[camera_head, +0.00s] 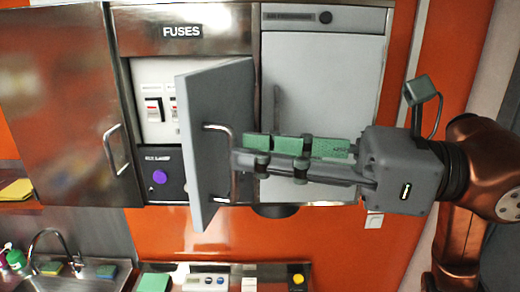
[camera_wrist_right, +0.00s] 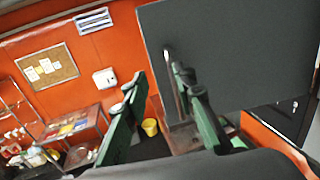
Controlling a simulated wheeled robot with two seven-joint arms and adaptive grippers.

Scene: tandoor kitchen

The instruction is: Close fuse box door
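The grey fuse box door (camera_head: 222,100) is hinged on its right and stands swung open toward me. Its bar handle (camera_head: 232,185) is on the outer face; both door (camera_wrist_right: 235,50) and handle (camera_wrist_right: 170,85) show in the right wrist view. The open fuse box (camera_head: 142,75), under a FUSES label, shows switches and a purple knob. My right gripper (camera_head: 245,152) reaches in from the right, its fingertips at the handle. In the wrist view its green fingers (camera_wrist_right: 155,85) are apart, the right one close beside the handle; contact is unclear. My left gripper is out of view.
A metal cabinet (camera_head: 65,100) with its own handle is left of the fuse box. A closed light-grey cabinet (camera_head: 335,75) is on the right, behind my gripper. Below are a sink (camera_head: 75,272) and a counter with small items.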

